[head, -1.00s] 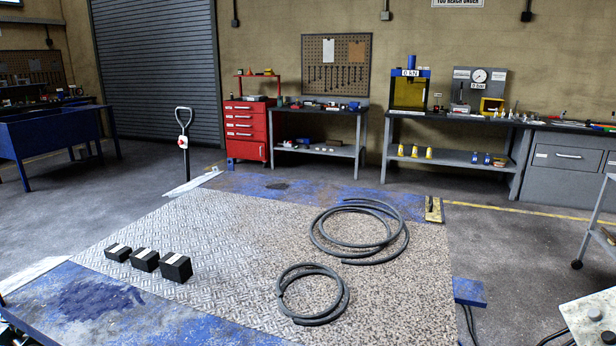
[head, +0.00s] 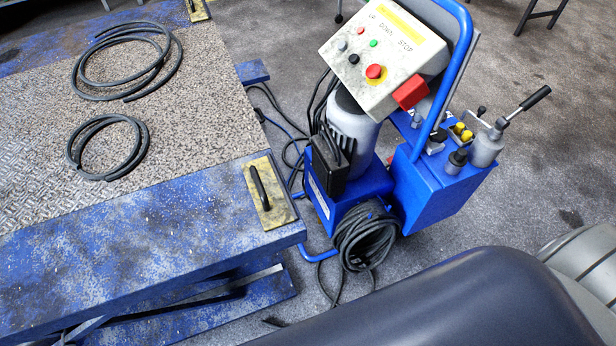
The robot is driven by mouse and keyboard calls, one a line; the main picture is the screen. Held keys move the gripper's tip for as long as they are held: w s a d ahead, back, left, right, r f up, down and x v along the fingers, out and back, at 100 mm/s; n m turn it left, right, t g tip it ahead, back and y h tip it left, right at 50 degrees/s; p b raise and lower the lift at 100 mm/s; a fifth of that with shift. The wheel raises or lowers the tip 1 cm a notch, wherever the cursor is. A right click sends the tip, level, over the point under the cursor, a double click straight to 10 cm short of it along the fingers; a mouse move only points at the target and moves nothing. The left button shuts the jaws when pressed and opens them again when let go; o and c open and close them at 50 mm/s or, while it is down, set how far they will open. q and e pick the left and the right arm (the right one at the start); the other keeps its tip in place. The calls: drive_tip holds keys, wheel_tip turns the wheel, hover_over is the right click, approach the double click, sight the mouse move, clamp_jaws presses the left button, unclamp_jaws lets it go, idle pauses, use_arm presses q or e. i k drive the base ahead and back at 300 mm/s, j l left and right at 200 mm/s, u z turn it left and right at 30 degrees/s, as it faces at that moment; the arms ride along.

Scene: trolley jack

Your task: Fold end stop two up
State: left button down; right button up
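A worn yellow plate with a dark handle or bar on it (head: 266,194) lies flat at the near right corner of the blue lift platform (head: 130,228). A second yellow plate (head: 196,10) is at the platform's far right corner, cut off by the top edge. These look like end stops; I cannot tell which is number two. Neither of my grippers is in view. A dark part of my own arm fills the bottom right.
A blue power unit (head: 438,185) with a control box (head: 385,52), red stop button and lever stands right of the platform. Coiled cable (head: 365,235) hangs on it, and cables lie on the floor. Two hose coils (head: 108,148) lie on the platform.

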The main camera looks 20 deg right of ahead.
sight(275, 209)
drive_tip(key=z, duration=0.25)
drive_tip(key=k+j+z, duration=0.2)
drive_tip(key=j, duration=0.25)
drive_tip(key=j+z, duration=0.25)
drive_tip(key=j, duration=0.2)
drive_tip(key=k+j+z, duration=0.2)
drive_tip(key=j, duration=0.2)
drive_tip(key=k+j+z, duration=0.25)
drive_tip(key=j, duration=0.15)
drive_tip(key=i+j, duration=0.05)
drive_tip(key=i, duration=0.05)
